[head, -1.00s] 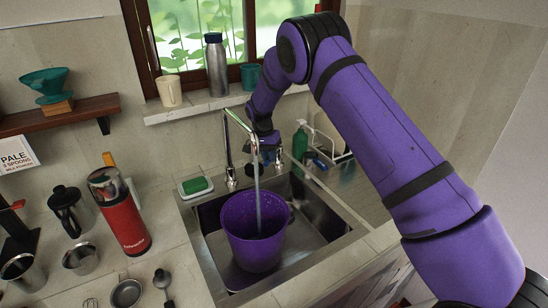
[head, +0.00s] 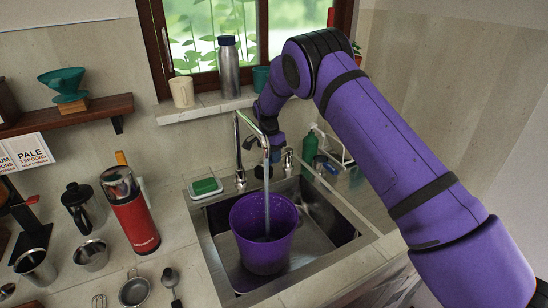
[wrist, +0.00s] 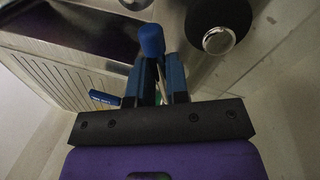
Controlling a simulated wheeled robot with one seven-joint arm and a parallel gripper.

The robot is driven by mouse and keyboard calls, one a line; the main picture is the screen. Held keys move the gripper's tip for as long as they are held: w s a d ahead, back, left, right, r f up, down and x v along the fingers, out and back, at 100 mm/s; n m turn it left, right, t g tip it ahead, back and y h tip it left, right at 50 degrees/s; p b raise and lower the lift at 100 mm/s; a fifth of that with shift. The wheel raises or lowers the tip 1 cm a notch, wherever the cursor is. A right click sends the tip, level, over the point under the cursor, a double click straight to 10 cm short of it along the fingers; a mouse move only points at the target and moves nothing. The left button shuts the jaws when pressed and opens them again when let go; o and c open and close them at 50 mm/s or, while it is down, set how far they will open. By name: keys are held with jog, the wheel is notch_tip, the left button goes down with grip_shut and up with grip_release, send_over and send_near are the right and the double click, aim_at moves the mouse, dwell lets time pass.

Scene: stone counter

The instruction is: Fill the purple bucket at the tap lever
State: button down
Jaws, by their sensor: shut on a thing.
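The purple bucket (head: 262,256) stands upright in the sink under the tap (head: 239,152). A stream of water (head: 266,200) falls from the spout into it. The water level inside is hard to make out. My gripper (head: 270,152) is behind the spout, partly hidden by it in the head view. In the wrist view my gripper (wrist: 158,72) has its blue fingers closed around a thin stem with a blue knob, which looks like the tap lever (wrist: 151,40).
The metal sink (head: 318,235) has free room right of the bucket. A green sponge (head: 205,186) lies on a dish at its left. A red flask (head: 131,215) and metal cups stand on the left counter. A bottle (head: 228,65) stands on the sill.

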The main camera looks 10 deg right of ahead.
jog(key=c, duration=1.1)
grip_release()
jog(key=shift+r, duration=0.55)
notch_tip(320, 180, up, 3)
jog(key=shift+f, duration=0.2)
jog(key=s+d+r, duration=0.1)
jog(key=s, duration=1.5)
jog(key=shift+d+r, duration=0.2)
jog(key=shift+d, duration=0.1)
